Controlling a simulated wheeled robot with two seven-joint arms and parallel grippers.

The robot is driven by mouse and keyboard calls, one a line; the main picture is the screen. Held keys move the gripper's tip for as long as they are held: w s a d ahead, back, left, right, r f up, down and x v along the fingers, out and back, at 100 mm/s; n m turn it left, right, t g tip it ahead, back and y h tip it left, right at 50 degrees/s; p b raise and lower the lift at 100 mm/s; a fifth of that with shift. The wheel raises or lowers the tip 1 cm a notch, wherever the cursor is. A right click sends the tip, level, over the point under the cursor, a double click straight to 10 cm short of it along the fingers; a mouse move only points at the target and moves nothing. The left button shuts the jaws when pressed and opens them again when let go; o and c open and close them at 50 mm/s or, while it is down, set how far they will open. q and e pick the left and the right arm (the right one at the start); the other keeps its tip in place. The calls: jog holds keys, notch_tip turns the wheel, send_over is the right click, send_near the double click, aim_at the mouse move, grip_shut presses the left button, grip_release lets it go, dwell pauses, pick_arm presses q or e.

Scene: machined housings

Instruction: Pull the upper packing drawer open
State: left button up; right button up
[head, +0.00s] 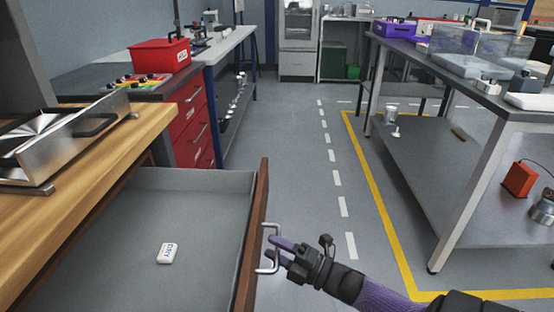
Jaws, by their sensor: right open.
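The upper packing drawer (205,182) stands pulled out from under the wooden bench top (80,160) at the left. Its grey inside shows, with a small white packet marked DRY (167,253) lying on its floor. Its brown front panel (257,215) carries a metal bar handle (268,248). My right gripper (272,248) comes in from the lower right with its fingers at the handle. It is open; whether a finger touches the bar I cannot tell. My left gripper is not in view.
A red drawer cabinet (190,122) with a red box (160,55) stands beyond. The grey floor right of the drawer is clear up to the workbench (450,85) inside yellow lines.

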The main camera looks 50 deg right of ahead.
jog(key=shift+s, duration=0.1)
jog(key=p+v, duration=0.1)
jog(key=v, duration=0.8)
jog(key=shift+s, duration=0.4)
jog(key=shift+d, duration=0.1)
